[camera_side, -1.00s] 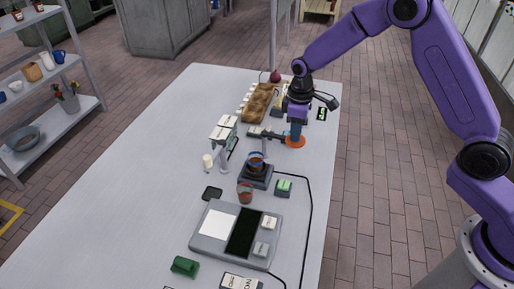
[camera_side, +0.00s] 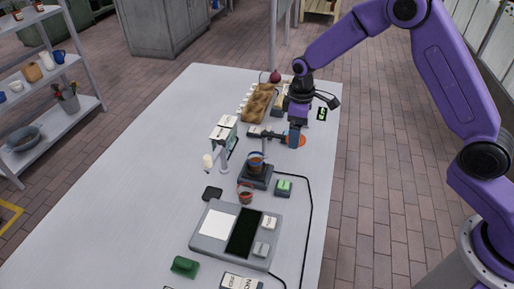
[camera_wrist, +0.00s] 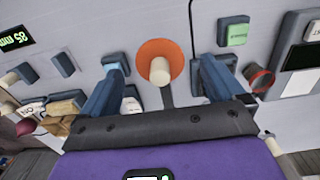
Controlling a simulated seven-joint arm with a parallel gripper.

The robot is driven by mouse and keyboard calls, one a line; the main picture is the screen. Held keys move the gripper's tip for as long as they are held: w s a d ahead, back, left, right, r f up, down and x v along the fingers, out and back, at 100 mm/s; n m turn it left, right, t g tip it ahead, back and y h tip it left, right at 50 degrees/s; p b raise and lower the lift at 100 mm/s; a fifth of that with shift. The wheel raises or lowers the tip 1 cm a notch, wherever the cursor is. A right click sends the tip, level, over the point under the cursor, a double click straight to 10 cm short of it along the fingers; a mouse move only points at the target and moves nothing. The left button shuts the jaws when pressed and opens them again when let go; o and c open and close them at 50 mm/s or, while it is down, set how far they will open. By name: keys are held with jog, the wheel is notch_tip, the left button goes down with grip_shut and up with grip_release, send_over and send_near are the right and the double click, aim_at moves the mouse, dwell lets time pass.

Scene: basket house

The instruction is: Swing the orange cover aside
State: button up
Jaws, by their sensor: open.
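The orange cover (camera_side: 302,141) is a flat round disc near the right edge of the table, at the end of a dark arm (camera_side: 268,133). In the wrist view the orange cover (camera_wrist: 178,62) has a cream knob (camera_wrist: 160,71) standing at its middle. My gripper (camera_side: 296,143) is low over the cover and hides part of it in the side view. In the wrist view my gripper (camera_wrist: 161,66) is open, with one blue finger on each side of the knob and a gap to both. What lies beneath the cover is hidden.
A reddish cup (camera_side: 245,190) stands near a grey panel (camera_side: 208,245). A brown lumpy block (camera_side: 258,100) lies farther back. The table's left side is clear.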

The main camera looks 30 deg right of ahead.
jog(key=shift+r, duration=0.1)
jog(key=shift+r, duration=3.4)
jog(key=shift+s+a+r, duration=0.15)
jog(key=shift+s+r, duration=0.05)
jog(key=shift+s, duration=0.1)
jog(key=s+r+n, duration=0.1)
jog(key=s+r, duration=0.2)
jog(key=s, duration=1)
jog(key=s+r+n, duration=0.2)
jog(key=s+r, duration=0.2)
jog(key=s, duration=0.9)
jog(key=s+d, duration=0.6)
jog(key=s, duration=0.3)
jog(key=shift+s+f+n, duration=0.3)
jog(key=shift+s+f, duration=0.1)
jog(key=shift+f, duration=0.05)
